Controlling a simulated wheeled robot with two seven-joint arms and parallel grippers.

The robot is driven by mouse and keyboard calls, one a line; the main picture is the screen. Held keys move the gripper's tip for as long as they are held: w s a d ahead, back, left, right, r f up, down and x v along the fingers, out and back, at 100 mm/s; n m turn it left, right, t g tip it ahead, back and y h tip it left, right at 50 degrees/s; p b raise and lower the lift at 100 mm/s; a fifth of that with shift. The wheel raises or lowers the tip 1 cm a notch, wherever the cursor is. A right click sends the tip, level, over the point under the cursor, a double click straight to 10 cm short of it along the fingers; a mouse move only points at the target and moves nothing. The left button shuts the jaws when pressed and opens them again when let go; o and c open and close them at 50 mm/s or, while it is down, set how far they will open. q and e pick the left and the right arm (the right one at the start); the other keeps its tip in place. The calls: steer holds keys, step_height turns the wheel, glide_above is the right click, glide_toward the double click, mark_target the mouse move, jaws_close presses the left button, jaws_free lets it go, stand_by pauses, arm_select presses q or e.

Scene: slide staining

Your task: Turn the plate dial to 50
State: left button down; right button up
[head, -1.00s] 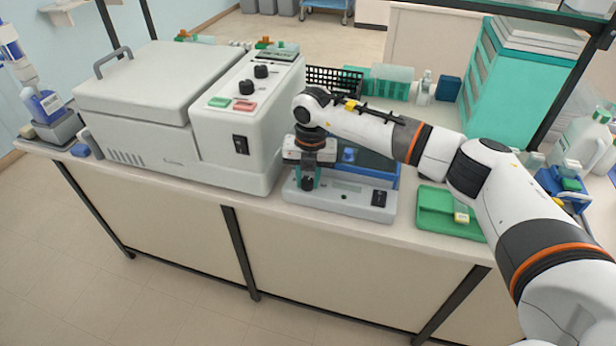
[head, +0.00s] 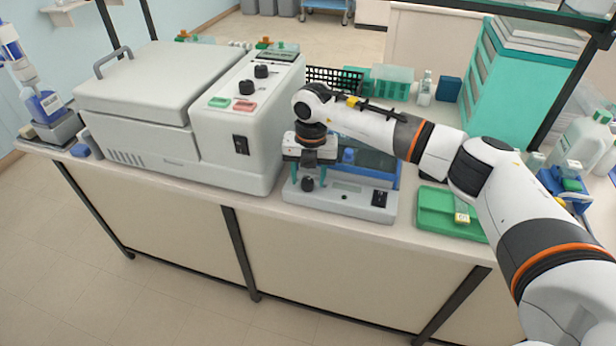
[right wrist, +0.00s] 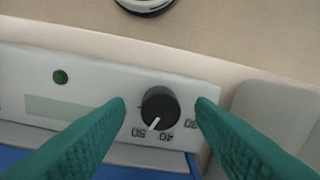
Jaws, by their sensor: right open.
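The plate dial is a black knob (head: 307,184) at the left of the grey plate device's (head: 345,201) front panel. In the right wrist view the dial (right wrist: 160,105) shows upside-down numbers 50, 40 and 30. Its white pointer line lies between the 40 and 50 marks. My right gripper (head: 309,172) is open above the dial. In the right wrist view its teal fingertips (right wrist: 162,103) stand on either side of the dial, with gaps to both. My left gripper is not in view.
A large grey machine (head: 235,130) with knobs and buttons stands just left of the device. A green tray (head: 436,212) holding a small yellow-labelled item lies to the right. The counter's front edge runs close before the device.

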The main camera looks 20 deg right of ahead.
mark_target(310, 181)
step_height(310, 181, up, 11)
steer(key=b, duration=0.2)
steer(key=shift+s+d, duration=0.15)
steer(key=shift+d, duration=0.1)
